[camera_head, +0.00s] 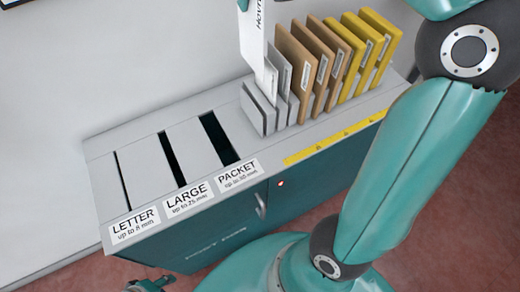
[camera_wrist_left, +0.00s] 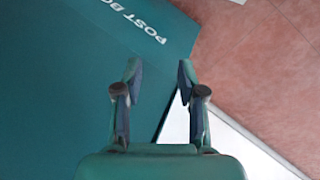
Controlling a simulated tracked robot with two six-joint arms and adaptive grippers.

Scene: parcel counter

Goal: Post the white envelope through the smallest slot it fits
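The white envelope (camera_head: 253,42) is upright at the top of the head view, its label reading "Hovra…". It rises above the other parcels; its top is cut off and its lower edge is at the near end of the rack. My right gripper (camera_head: 243,5) shows only a fingertip at the envelope's upper left and appears shut on it. The counter's three slots are LETTER (camera_head: 122,182), narrowest, LARGE (camera_head: 172,158), and PACKET (camera_head: 218,138), widest. My left gripper (camera_wrist_left: 156,75) is open and empty in the wrist view; it shows partly at the head view's bottom edge (camera_head: 150,285).
Signs give each slot's thickness limit. The counter top around the slots is clear. My right arm crosses the right side of the view.

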